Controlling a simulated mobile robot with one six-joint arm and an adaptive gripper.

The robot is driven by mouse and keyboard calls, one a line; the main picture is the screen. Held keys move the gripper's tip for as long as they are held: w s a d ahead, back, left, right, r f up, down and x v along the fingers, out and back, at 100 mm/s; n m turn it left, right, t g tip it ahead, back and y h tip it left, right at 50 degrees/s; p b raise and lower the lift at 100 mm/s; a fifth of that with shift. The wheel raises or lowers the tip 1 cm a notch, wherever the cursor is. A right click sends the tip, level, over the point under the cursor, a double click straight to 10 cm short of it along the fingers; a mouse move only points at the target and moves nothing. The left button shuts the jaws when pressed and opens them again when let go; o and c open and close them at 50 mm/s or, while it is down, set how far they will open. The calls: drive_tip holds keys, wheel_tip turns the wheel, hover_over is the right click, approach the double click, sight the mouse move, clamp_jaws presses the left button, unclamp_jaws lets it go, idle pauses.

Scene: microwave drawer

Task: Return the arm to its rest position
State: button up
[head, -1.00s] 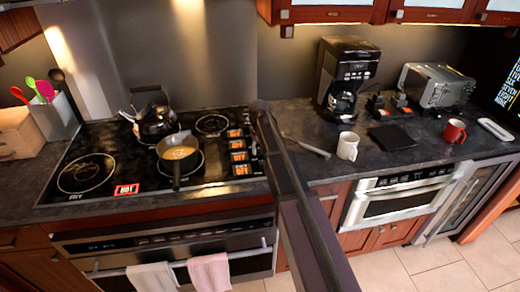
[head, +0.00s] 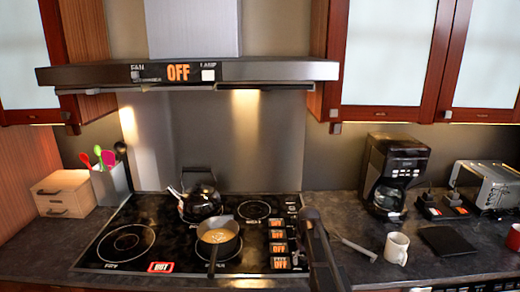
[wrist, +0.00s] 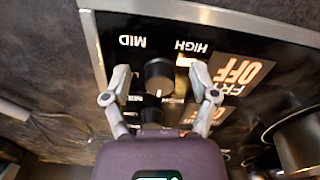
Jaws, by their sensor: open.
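My gripper (wrist: 160,73) is open in the wrist view, with its two fingers spread. A dark round stove knob (wrist: 159,75) shows between the fingertips, apart from both; I cannot tell how far away it is in depth. A second knob (wrist: 150,117) lies partly hidden by the gripper body. In the head view my arm (head: 325,255) rises from the bottom edge over the right end of the black cooktop (head: 150,215). The gripper itself cannot be made out there. Orange OFF labels (head: 278,248) line the cooktop's right side.
A pan (head: 217,240) with yellowish contents and a kettle (head: 200,200) stand on the cooktop. The range hood (head: 250,71) juts out above.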

drive_tip(key=s+m, duration=0.2)
drive_tip(key=s, duration=1.8)
drive_tip(key=shift+d, duration=0.15)
